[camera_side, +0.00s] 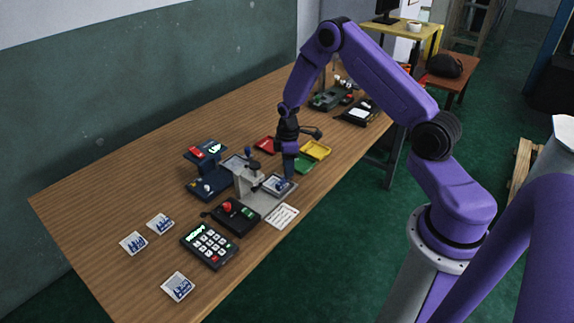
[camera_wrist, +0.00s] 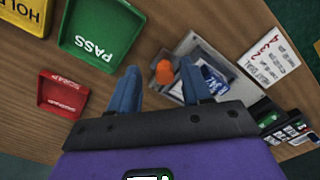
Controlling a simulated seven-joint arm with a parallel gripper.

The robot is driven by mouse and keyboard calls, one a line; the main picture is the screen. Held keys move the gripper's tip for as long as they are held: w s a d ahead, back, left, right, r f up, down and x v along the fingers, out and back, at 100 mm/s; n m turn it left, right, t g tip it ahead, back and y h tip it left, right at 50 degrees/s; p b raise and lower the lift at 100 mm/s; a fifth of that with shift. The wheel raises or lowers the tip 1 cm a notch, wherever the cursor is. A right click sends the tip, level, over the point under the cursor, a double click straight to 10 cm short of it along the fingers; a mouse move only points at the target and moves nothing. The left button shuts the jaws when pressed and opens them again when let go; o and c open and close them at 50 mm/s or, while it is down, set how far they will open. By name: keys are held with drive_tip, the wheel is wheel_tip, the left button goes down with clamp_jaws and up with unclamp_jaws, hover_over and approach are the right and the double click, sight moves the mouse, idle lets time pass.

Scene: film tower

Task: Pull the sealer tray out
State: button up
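The sealer (camera_side: 247,182) is a grey machine with a dark knob on top, standing on the wooden table. Its tray (camera_side: 289,190) lies at the machine's right side and carries a blue-and-white packet (camera_side: 277,184). In the wrist view the packet (camera_wrist: 213,80) is partly hidden behind one finger. An orange knob (camera_wrist: 164,72) shows between the fingertips, apart from both; I cannot tell its exact depth. My gripper (camera_wrist: 160,76) is open and empty. In the side view my gripper (camera_side: 289,178) points down just above the tray's far end.
Red, yellow (camera_side: 316,149) and green trays sit beyond the gripper; the green PASS tray (camera_wrist: 98,30) is close in the wrist view. A printed card (camera_side: 282,216), a black control box (camera_side: 236,216) and a keypad (camera_side: 209,245) stand nearer. A blue device (camera_side: 206,180) is left.

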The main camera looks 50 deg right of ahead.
drive_tip(key=shift+a, duration=0.1)
wheel_tip(320, 180, up, 17)
drive_tip(key=shift+r, duration=0.2)
idle(0.5)
drive_tip(key=s+a+r+n, duration=0.1)
drive_tip(key=s+a+r, duration=0.2)
drive_tip(key=s+a, duration=0.5)
drive_tip(key=s+a+r+n, duration=0.1)
drive_tip(key=s+a+r, duration=0.2)
drive_tip(key=s+a, duration=0.45)
drive_tip(key=s+a+r+n, duration=0.1)
drive_tip(key=s+a, duration=0.1)
drive_tip(key=s, duration=1.5)
drive_tip(key=shift+s+a+n, duration=0.3)
drive_tip(key=shift+s+a, duration=0.05)
